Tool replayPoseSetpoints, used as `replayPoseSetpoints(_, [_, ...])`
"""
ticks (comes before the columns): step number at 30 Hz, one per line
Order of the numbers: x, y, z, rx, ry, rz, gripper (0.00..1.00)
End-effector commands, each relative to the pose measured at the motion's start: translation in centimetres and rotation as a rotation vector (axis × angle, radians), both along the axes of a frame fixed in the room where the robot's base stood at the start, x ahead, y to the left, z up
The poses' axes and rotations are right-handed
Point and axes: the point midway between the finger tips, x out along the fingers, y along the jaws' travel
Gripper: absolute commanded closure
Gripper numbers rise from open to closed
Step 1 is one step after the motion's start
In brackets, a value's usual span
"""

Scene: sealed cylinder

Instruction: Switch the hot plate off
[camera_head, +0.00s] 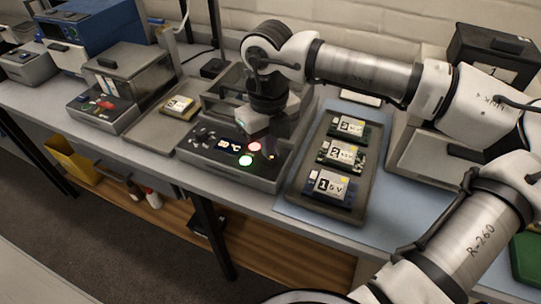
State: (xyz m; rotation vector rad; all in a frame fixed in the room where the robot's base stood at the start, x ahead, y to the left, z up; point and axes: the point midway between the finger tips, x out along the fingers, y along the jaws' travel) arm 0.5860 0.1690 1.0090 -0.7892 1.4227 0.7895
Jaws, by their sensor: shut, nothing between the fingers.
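The hot plate (222,172) is a grey box on the bench in the middle of the picture. Its sloping front panel has a lit display (230,146) reading in °C, with small dark keys to the left. A red button (254,147) glows right of the display, and a green button (246,160) glows just below it. My gripper (270,152) is shut and empty, pointing down at the right end of the panel, close to the red button. I cannot tell whether it touches the panel. My arm hides part of the hot plate's top.
A dark tray (290,190) with several numbered boards lies right of the hot plate on a blue mat. Another tray (150,128) with one board (179,107) lies to the left. A similar lidded device (100,115) stands further left.

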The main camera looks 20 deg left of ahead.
Motion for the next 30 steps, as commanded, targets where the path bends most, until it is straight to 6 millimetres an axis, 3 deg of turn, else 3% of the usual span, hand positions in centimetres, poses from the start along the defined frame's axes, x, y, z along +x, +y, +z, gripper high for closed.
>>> replayPoseSetpoints(30, [0.0,0.0,-1.4,0.000,0.000,0.000,1.00])
